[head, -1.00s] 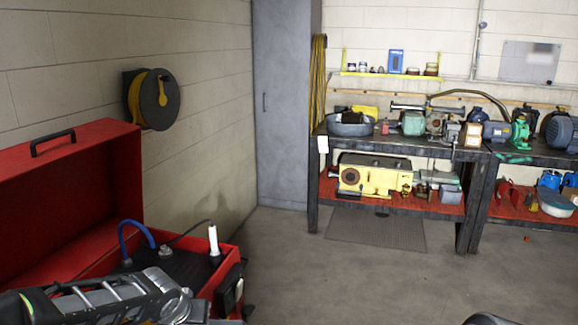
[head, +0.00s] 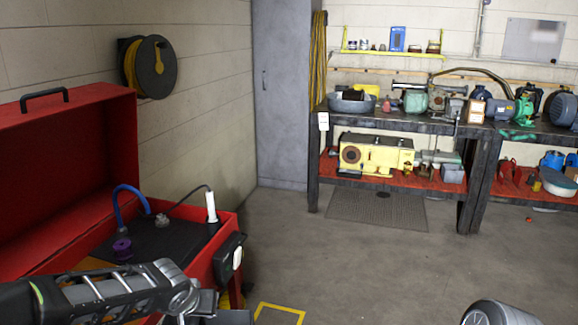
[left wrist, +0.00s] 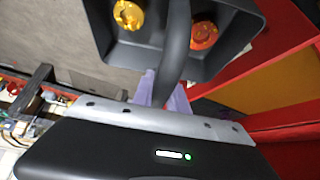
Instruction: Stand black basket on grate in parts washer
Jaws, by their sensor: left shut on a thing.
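In the left wrist view, a black basket (left wrist: 255,22) with a curved black handle (left wrist: 176,50) holds a yellow part and an orange-red part. My left gripper (left wrist: 163,90) is shut on the handle. In the head view my left gripper (head: 205,302) is low, by the front right corner of the red parts washer (head: 228,262); the basket is not clearly visible there. The washer's lid (head: 60,180) stands open at the left. A black panel (head: 165,240) lies inside it; I cannot make out the grate, as my left arm covers the front. My right gripper is out of view.
A workbench (head: 400,122) with motors is at the far wall. The floor between is open, with yellow tape (head: 280,307) near my arm.

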